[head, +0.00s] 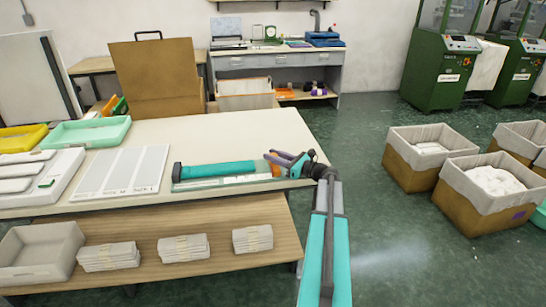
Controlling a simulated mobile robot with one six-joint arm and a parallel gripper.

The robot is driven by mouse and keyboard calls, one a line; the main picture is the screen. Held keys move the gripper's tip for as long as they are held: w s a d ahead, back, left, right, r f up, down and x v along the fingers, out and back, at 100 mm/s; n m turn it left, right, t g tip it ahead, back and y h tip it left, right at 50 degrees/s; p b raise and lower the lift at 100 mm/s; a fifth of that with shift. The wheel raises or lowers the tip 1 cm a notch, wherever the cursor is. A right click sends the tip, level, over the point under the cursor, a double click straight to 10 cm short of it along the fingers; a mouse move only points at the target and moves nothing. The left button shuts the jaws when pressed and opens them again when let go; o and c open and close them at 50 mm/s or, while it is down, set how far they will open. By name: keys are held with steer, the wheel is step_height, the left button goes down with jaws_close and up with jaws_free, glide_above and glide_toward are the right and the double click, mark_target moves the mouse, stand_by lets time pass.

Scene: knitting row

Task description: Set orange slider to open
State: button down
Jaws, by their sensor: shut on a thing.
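The orange slider (272,159) is a small orange piece at the right end of a long, low device with a teal bar (215,170) along its back. The device lies near the front right edge of the white table.
On the white table (240,128) are a panelled white board (137,168), a green tray (88,131) and a yellow tray (22,138). A lower wooden shelf (215,260) holds several white bundles. Lined boxes (428,163) stand on the floor to the right.

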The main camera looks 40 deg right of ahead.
steer(key=shift+s+d+r, duration=0.1)
steer(key=shift+d, duration=0.3)
steer(key=c, duration=1.5)
jaws_free()
steer(key=shift+s, duration=0.1)
steer(key=shift+o, duration=0.2)
steer(key=shift+a, duration=0.15)
steer(key=shift+s, duration=0.8)
steer(key=b+v, duration=0.2)
steer(key=v, duration=1)
steer(key=shift+b, duration=0.3)
steer(key=shift+s, duration=0.15)
